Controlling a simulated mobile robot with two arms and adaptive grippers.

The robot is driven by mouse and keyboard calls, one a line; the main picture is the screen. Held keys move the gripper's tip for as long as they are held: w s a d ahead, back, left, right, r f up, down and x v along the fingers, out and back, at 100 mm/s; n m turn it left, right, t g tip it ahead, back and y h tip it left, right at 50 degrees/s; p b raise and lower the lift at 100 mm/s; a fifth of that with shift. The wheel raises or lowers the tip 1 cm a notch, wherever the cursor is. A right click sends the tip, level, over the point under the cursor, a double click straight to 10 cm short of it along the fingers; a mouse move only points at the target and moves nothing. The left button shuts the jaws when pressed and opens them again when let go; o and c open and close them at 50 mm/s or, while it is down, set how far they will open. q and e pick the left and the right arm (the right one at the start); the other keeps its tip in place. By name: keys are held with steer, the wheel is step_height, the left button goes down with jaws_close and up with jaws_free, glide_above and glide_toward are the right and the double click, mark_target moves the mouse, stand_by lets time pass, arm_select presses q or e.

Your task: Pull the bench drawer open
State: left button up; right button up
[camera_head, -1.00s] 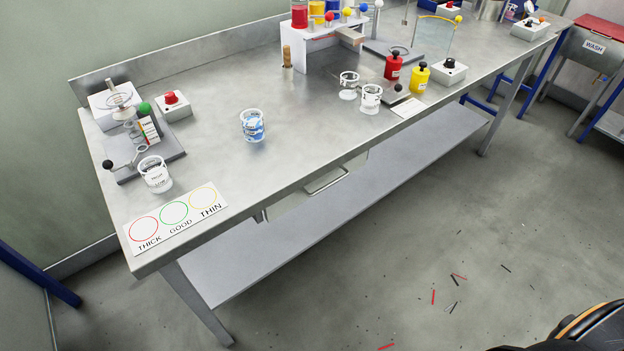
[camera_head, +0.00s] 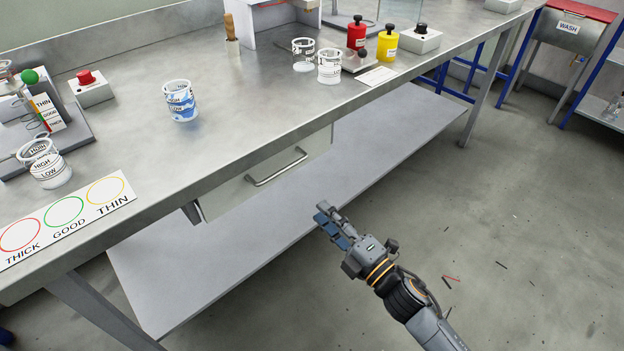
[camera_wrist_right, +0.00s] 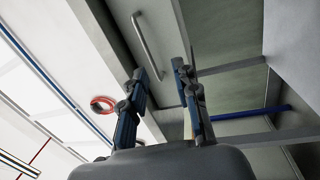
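The bench drawer (camera_head: 230,185) hangs under the bench top and looks shut. Its metal bar handle (camera_head: 276,167) is on the front face. In the right wrist view the handle (camera_wrist_right: 147,47) shows beyond the fingertips, up and between them or slightly left. My right gripper (camera_head: 328,215) is in front of the bench, below and to the right of the handle, and apart from it. In the right wrist view its two fingers (camera_wrist_right: 157,72) stand apart with nothing between them, so it is open and empty. My left gripper is not in view.
The bench top (camera_head: 240,130) overhangs the drawer, and a lower shelf (camera_head: 210,250) runs beneath. A cup with blue contents (camera_head: 180,100), a card with three rings (camera_head: 65,222), and red (camera_head: 356,33) and yellow (camera_head: 387,46) bottles stand on top. The floor in front is mostly clear.

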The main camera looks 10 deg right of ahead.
mark_target(283, 169)
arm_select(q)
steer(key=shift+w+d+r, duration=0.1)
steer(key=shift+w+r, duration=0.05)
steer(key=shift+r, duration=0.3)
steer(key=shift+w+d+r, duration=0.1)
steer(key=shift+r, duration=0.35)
arm_select(e)
steer(key=shift+n+y, duration=0.4)
steer(key=shift+n, duration=0.2)
steer(key=shift+s+r+x, duration=0.1)
steer(key=shift+r+x, duration=0.3)
steer(key=shift+x, duration=1.95)
steer(key=shift+s+r+x, duration=0.15)
steer(key=shift+r+x, duration=0.25)
steer(key=shift+x, duration=1.9)
steer(key=shift+s+r+x, duration=0.1)
steer(key=shift+r+x, duration=0.3)
steer(key=shift+x, duration=1.95)
steer(key=shift+c, duration=0.2)
jaws_close()
